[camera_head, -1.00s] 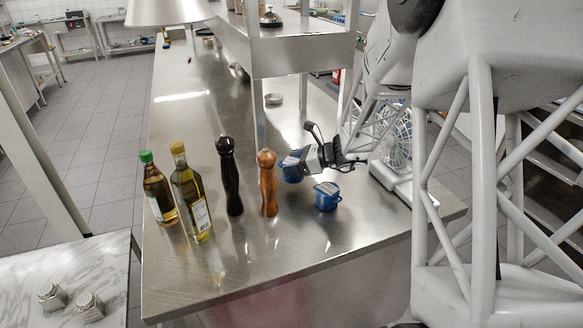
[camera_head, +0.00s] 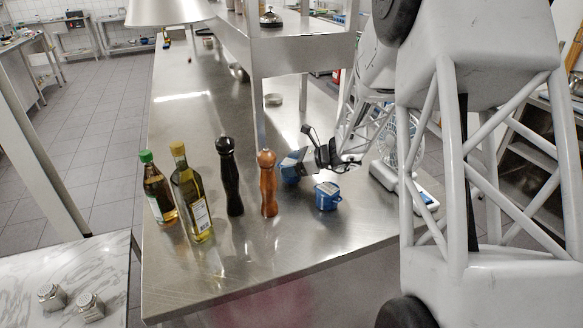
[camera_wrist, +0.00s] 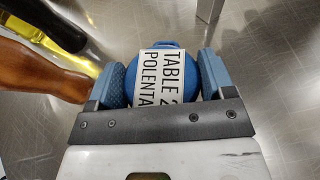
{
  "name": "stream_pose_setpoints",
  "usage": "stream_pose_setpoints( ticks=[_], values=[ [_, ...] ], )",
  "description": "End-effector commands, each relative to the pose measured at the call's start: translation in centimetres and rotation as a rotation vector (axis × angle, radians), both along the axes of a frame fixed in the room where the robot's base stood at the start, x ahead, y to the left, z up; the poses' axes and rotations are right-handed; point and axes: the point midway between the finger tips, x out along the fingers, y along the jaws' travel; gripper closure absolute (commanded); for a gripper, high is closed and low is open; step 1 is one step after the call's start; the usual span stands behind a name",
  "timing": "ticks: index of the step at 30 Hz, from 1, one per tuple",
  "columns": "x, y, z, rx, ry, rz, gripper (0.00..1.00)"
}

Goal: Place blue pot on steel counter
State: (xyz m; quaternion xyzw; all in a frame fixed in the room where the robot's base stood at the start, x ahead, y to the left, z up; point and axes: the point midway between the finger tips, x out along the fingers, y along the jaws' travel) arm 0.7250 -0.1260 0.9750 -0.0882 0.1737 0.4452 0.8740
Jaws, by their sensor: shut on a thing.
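A blue pot with a white label reading "TABLE 2 POLENTA" (camera_wrist: 153,80) sits between the two blue finger pads of my gripper (camera_head: 289,166) in the wrist view. My gripper is shut on it. In the head view the held pot is mostly hidden by the fingers, just right of the wooden mill. I cannot tell whether its base touches the steel counter (camera_head: 250,260). A second blue pot (camera_head: 327,197) with a pale label stands upright on the counter, in front and to the right of my gripper.
A wooden pepper mill (camera_head: 267,185), a black mill (camera_head: 230,178) and two oil bottles (camera_head: 192,195) stand in a row left of my gripper. A shelf post (camera_head: 258,110) rises behind. A white fan (camera_head: 392,150) stands right. The front counter is clear.

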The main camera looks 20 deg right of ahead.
Motion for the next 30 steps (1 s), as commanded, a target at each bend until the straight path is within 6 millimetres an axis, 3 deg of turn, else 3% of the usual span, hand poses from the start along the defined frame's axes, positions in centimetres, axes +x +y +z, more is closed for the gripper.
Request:
stream_pose_setpoints(
  ticks=[4,17,18,22,30],
  values=[
    [0.0,0.0,-1.0,0.000,0.000,0.000,0.58],
    [0.0,0.0,-1.4,0.000,0.000,0.001,0.58],
    [0.0,0.0,-1.5,0.000,0.002,0.001,0.23],
    [0.0,0.0,-1.4,-0.001,0.001,0.001,0.03],
    [0.0,0.0,-1.4,0.000,0.000,0.001,0.00]
  ],
)
